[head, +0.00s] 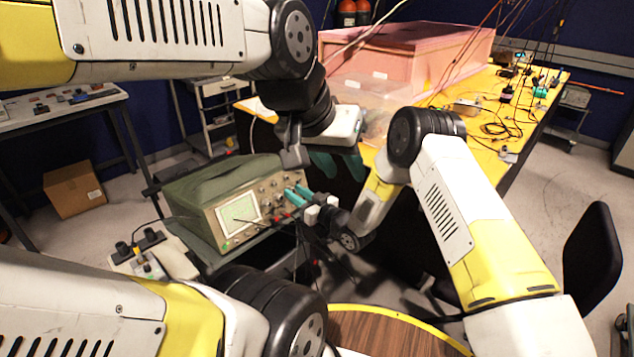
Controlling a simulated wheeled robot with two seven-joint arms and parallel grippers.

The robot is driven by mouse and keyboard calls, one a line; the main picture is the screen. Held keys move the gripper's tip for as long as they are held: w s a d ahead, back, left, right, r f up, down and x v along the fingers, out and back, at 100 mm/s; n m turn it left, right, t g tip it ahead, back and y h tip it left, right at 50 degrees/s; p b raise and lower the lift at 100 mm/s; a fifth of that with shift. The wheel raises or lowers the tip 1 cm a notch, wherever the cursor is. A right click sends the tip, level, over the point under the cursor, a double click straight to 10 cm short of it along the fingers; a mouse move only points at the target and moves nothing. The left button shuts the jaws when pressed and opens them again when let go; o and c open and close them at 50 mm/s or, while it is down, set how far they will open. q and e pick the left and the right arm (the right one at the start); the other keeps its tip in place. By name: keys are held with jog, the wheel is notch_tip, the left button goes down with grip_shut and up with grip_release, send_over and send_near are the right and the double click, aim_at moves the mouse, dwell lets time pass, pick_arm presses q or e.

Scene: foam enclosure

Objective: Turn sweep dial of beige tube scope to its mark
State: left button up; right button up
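The beige tube scope (238,214) stands left of centre under a green cover, with its lit screen and knobbed front panel turned toward the lower right. My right gripper (297,195) has its teal fingertips at the right part of that panel, among the knobs. The two fingertips are close together; I cannot tell whether they touch a knob. The sweep dial and its mark are too small or hidden to pick out. My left gripper (337,163) hangs behind and to the right of the scope, its teal fingers apart with nothing visible between them.
A yellow-topped bench (551,83) with a pink foam enclosure (395,50), cables and small parts runs behind. A cardboard box (73,190) lies on the floor at left. A black chair (592,262) stands at right. A round wooden table (385,333) is at the front.

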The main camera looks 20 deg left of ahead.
grip_shut()
jog(key=shift+n, duration=0.4)
jog(key=shift+w+n+g+y, duration=0.15)
jog(key=shift+n+g, duration=0.3)
jog(key=shift+n, duration=0.6)
jog(key=shift+s+n+g+y, duration=0.1)
jog(key=shift+n+g, duration=0.3)
jog(key=shift+n, duration=0.7)
jog(key=shift+w+n+g+y, duration=0.15)
jog(key=shift+n+g, duration=0.3)
jog(key=shift+n, duration=0.6)
jog(key=shift+s, duration=0.1)
grip_release()
